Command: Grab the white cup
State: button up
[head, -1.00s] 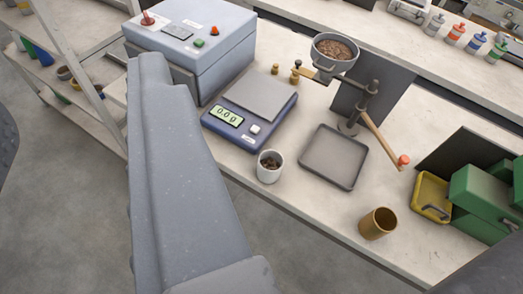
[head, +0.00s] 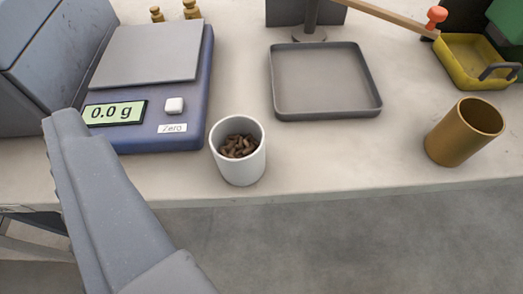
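The white cup (head: 240,170) stands upright on the worktop, near its front edge and just right of the blue scale. Brown pellets lie inside it. A grey part of my gripper (head: 66,122) reaches in from the lower left, its tip in front of the scale's left corner. It is left of the cup and apart from it. Only this one part shows, so I cannot tell whether the gripper is open or shut. Nothing is seen held.
The blue scale (head: 203,95) reads 0.0 g. A grey tray (head: 322,113) lies behind and right of the cup. A brass-coloured cup (head: 455,140) stands farther right, before a yellow tray (head: 450,72). The worktop between the two cups is clear.

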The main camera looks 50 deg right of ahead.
jog(key=s+d+f+m+g+h, duration=0.1)
jog(key=d+f+h, duration=0.1)
jog(key=f, duration=0.4)
jog(key=s+d+f+m+g+h, duration=0.1)
jog(key=d+f+g, duration=0.15)
jog(key=f, duration=0.35)
jog(key=h, duration=0.2)
send_near(235, 141)
jog(key=w+b, duration=0.1)
jog(key=g+b, duration=0.1)
jog(key=b, duration=0.1)
jog(key=shift+w+d+f, duration=0.2)
jog(key=shift+w+d, duration=0.05)
jog(key=shift+w, duration=0.15)
jog(key=shift+b+x, duration=1.3)
jog(key=shift+x, duration=1.35)
jog(key=shift+d+r, duration=0.1)
jog(key=shift+r, duration=0.05)
jog(key=c, duration=1.1)
